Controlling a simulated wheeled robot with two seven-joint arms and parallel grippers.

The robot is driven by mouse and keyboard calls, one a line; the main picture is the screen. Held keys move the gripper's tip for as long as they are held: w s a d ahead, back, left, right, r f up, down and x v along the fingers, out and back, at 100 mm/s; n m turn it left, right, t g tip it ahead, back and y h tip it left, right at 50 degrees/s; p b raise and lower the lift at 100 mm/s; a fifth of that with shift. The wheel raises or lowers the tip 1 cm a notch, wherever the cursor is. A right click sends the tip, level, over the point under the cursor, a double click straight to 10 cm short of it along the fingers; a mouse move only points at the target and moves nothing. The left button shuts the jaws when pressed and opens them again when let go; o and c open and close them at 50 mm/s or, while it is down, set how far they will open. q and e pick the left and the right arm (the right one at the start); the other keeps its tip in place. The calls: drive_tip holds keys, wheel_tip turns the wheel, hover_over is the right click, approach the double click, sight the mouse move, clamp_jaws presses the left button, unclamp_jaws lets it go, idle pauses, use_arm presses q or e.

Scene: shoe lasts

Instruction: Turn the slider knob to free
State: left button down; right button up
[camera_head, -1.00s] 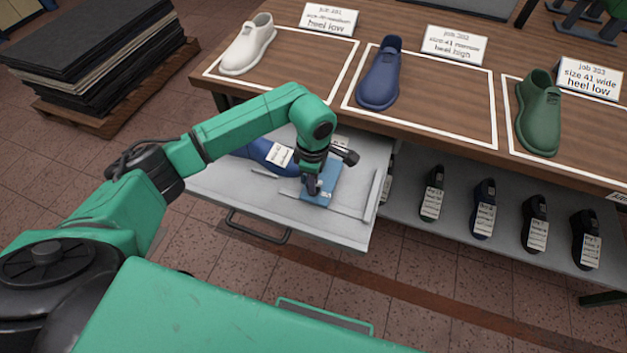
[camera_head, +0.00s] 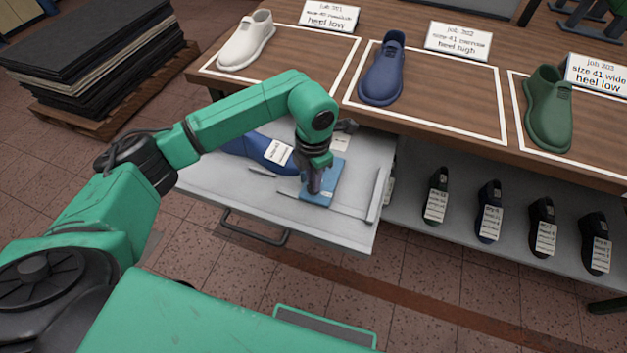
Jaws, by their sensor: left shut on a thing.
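An open grey drawer (camera_head: 225,186) sticks out from under the wooden table. A blue slider block (camera_head: 329,190) lies on its right part. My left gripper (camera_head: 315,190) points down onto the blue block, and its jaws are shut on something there. The knob itself is hidden by the fingers, so I cannot read its setting. A blue shoe last (camera_head: 262,149) with a white tag lies in the drawer, left of the gripper and partly behind my arm. My right gripper is not in view.
On the wooden table (camera_head: 456,150) stand a white shoe (camera_head: 246,42), a blue shoe (camera_head: 383,72) and a green shoe (camera_head: 549,110) with job cards. Several tagged dark lasts stand on the grey shelf (camera_head: 410,215) below. A pallet of dark sheets (camera_head: 90,50) is at the upper left.

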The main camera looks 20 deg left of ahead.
use_arm(q)
drive_tip(key=n+b, duration=0.1)
drive_tip(key=n, duration=0.2)
drive_tip(key=shift+n, duration=0.4)
drive_tip(key=shift+r+n+b, duration=0.15)
drive_tip(key=shift+n+b, duration=0.2)
drive_tip(key=shift+n, duration=1.35)
drive_tip(key=shift+w, duration=0.1)
drive_tip(key=c, duration=0.9)
unclamp_jaws()
wheel_tip(320, 180, up, 14)
drive_tip(key=shift+r+b, duration=0.25)
drive_tip(key=shift+b, duration=0.15)
